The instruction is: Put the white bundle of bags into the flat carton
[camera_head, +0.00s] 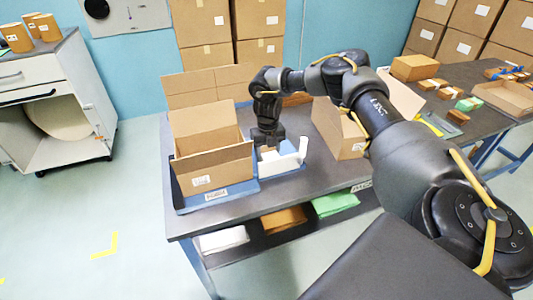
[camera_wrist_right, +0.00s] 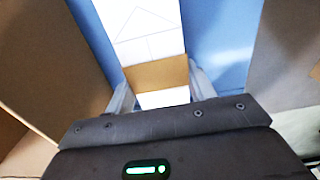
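The white bundle of bags (camera_head: 287,162) with a brown paper band is on the blue mat in the middle of the table. My right gripper (camera_head: 267,148) points down at it. In the right wrist view the bundle (camera_wrist_right: 150,38) runs between the two fingers of the gripper (camera_wrist_right: 162,88), which press close on both sides at its band (camera_wrist_right: 157,74). An open brown carton (camera_head: 212,165) with raised flaps stands left of the gripper in a blue tray (camera_head: 217,198). I cannot tell whether it is the flat carton. My left gripper is out of view.
Another open carton (camera_head: 338,130) stands right of the bundle. A low open carton (camera_head: 507,97) and small boxes are on the far right table (camera_head: 475,125). Folded white, brown and green stacks lie on the lower shelf. The grey table's front strip (camera_head: 290,190) is bare.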

